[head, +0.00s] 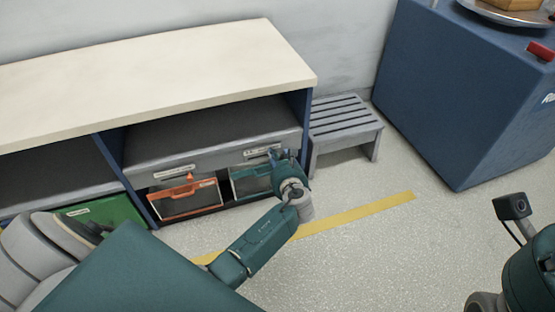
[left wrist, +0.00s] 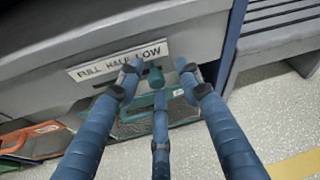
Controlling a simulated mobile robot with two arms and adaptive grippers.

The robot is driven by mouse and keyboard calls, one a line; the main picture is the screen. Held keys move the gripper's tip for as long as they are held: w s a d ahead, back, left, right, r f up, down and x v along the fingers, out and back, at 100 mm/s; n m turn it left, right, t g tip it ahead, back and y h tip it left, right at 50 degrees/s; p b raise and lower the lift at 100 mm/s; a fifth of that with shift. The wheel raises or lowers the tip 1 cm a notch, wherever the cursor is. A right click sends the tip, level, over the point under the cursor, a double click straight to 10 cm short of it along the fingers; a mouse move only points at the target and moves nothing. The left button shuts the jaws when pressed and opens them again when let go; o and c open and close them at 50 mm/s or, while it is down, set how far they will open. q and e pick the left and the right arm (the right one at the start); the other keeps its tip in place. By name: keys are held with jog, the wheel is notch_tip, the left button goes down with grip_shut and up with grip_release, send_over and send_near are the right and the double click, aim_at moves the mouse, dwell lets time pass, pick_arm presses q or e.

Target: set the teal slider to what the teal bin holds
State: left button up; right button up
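The teal bin (head: 243,187) sits in the lower right bay of the shelf, and its front also shows in the left wrist view (left wrist: 138,126). I cannot tell what it holds. Above it is a white label (left wrist: 118,62) reading FULL, HALF, LOW. The teal slider knob (left wrist: 156,77) stands below the LOW end of the label. My left gripper (head: 276,156) is at the slider; in the left wrist view its fingers (left wrist: 158,72) are open, with the knob between the tips. Contact is not clear. My right gripper is out of view; part of that arm shows at the right edge.
An orange bin (head: 185,203) is left of the teal bin, with an orange slider (head: 190,177) above it. A green bin (head: 100,215) is further left. A grey slatted stool (head: 340,118) stands right of the shelf, then a blue cabinet (head: 450,100). The floor in front has a yellow stripe (head: 355,214).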

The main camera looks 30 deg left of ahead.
pick_arm(q)
jog(key=shift+s, duration=0.15)
jog(key=v, duration=1.1)
jog(key=shift+s+d+r, duration=0.15)
jog(key=shift+s+d, duration=0.1)
jog(key=shift+d, duration=0.05)
